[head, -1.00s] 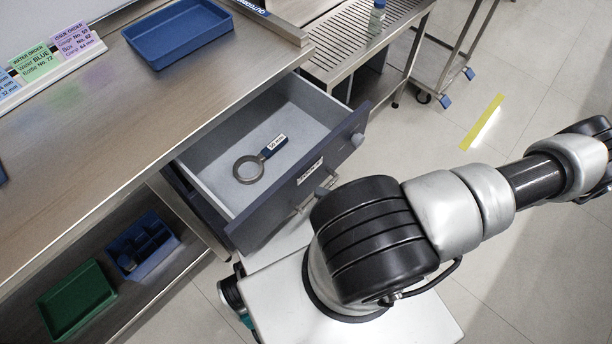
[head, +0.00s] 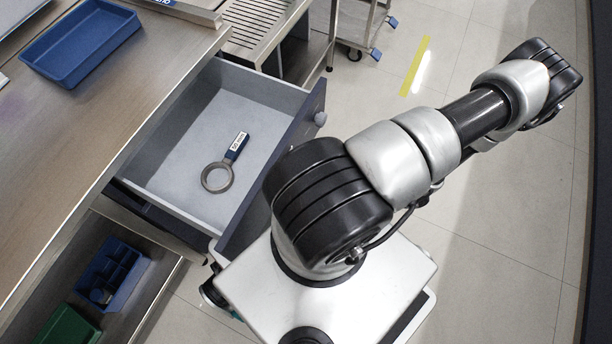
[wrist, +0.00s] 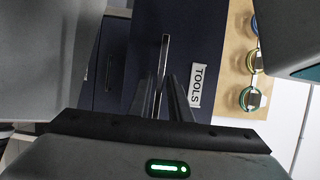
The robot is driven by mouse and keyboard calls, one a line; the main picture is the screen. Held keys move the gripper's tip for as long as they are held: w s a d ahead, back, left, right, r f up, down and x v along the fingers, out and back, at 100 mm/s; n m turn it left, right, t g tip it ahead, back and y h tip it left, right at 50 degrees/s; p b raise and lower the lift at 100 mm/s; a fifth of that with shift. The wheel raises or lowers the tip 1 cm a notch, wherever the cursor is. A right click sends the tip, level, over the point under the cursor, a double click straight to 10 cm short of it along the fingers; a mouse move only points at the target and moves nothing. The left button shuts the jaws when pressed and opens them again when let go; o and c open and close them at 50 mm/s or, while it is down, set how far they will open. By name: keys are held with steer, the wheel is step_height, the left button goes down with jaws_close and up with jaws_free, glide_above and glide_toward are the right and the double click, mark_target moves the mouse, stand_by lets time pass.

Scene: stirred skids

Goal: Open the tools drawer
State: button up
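In the wrist view, a dark blue front (wrist: 212,45) carries a white label reading TOOLS (wrist: 195,86). A thin metal bar handle (wrist: 165,52) runs upright in the picture beside the label. My gripper (wrist: 162,85) is in front of this handle, with its two dark fingers close on either side of it. Whether the fingers touch or grip the bar is not clear. In the head view my gripper is out of sight. There, an open drawer (head: 190,125) with a grey inside holds a ring-shaped tool (head: 218,177) with a blue labelled handle; this drawer's own label is not readable.
A steel bench (head: 60,150) with a blue tray (head: 80,45) stands at the left in the head view. A blue divided bin (head: 113,275) and a green bin (head: 68,328) sit on its lower shelf. In the wrist view, several round coloured items lie on a wood-coloured surface (wrist: 238,75).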

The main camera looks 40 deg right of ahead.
steer(key=shift+o, duration=0.7)
steer(key=v, duration=1.7)
steer(key=shift+s+d, duration=0.15)
steer(key=shift+d, duration=0.05)
